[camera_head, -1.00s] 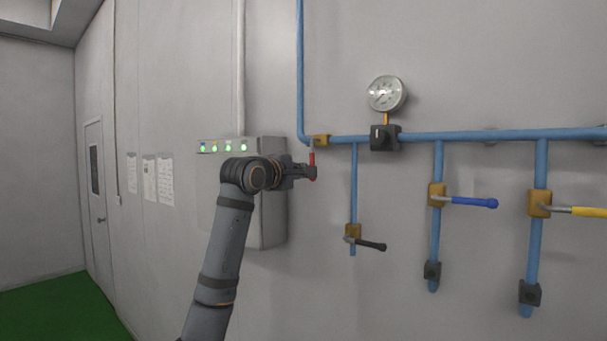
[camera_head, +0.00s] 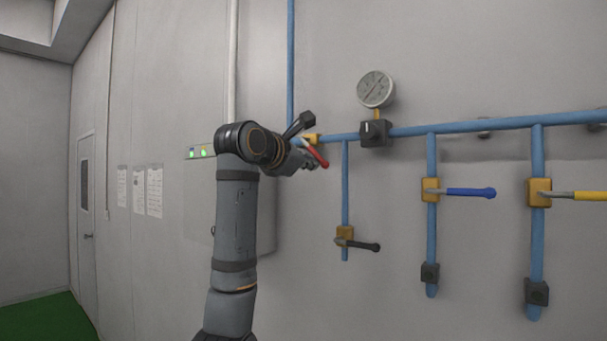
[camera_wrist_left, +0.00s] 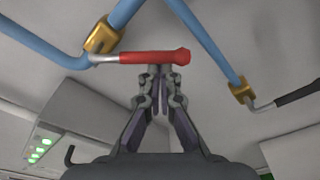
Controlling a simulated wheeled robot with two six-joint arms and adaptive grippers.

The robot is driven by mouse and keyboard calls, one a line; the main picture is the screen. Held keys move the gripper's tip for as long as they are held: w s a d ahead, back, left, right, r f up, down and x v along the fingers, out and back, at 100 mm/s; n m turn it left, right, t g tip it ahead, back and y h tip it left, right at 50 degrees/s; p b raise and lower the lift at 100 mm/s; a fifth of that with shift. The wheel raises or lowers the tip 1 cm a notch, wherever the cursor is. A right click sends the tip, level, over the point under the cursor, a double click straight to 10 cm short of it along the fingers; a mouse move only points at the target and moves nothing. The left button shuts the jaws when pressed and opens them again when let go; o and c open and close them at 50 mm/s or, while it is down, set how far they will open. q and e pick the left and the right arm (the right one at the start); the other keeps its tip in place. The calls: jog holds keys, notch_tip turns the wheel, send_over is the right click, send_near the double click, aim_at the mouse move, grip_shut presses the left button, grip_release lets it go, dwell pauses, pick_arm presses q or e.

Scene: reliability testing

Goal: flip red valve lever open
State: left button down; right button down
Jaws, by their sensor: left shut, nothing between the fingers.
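The red valve lever (camera_head: 316,155) sits on a brass valve (camera_head: 312,138) at the left end of the blue horizontal pipe. It slants down and to the right. In the left wrist view the red lever (camera_wrist_left: 150,57) lies across the picture, its silver stem joining the brass valve (camera_wrist_left: 103,37). My left gripper (camera_head: 311,164) is shut and empty beside the lever. In the wrist view its fingertips (camera_wrist_left: 159,74) meet just at the lever's lower edge, near its free end; I cannot tell if they touch it. My right gripper is not in view.
A black lever (camera_head: 360,244), a blue lever (camera_head: 470,192) and a yellow lever (camera_head: 590,196) are on branch pipes to the right. A gauge (camera_head: 376,89) stands above the pipe. A grey box with green lights (camera_head: 200,153) is behind my arm.

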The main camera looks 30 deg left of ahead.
pick_arm(q)
jog(key=shift+d+r, duration=0.6)
jog(key=shift+d, duration=0.1)
jog(key=shift+d+r, duration=0.4)
jog(key=shift+r, duration=0.4)
jog(key=shift+d+r, duration=0.4)
jog(key=shift+r, duration=0.35)
jog(key=shift+s+a+r, duration=0.1)
jog(key=shift+r, duration=0.3)
